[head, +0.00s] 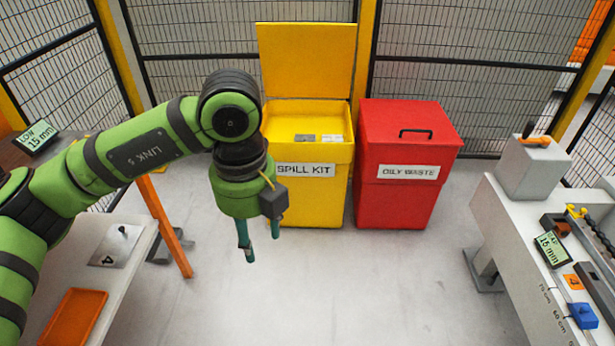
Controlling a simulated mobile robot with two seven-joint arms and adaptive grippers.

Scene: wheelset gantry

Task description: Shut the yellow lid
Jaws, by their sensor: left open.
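The yellow lid (306,62) stands raised, upright at the back of the yellow spill kit bin (322,195). The bin is open, and a few small grey and pale items (318,138) show inside near its top. My left gripper (260,240) points down in front of the bin, over the floor as seen from the head. It is open and empty, with its two teal fingers apart. My left arm hides the bin's left front part and the start of its label. My right gripper is not in view.
A red oily waste bin (400,205) with a closed, handled lid stands close at the right of the yellow bin. Mesh fencing (460,75) runs behind. A bench with an orange tray (72,318) is at left, another bench (515,240) at right. The middle floor is clear.

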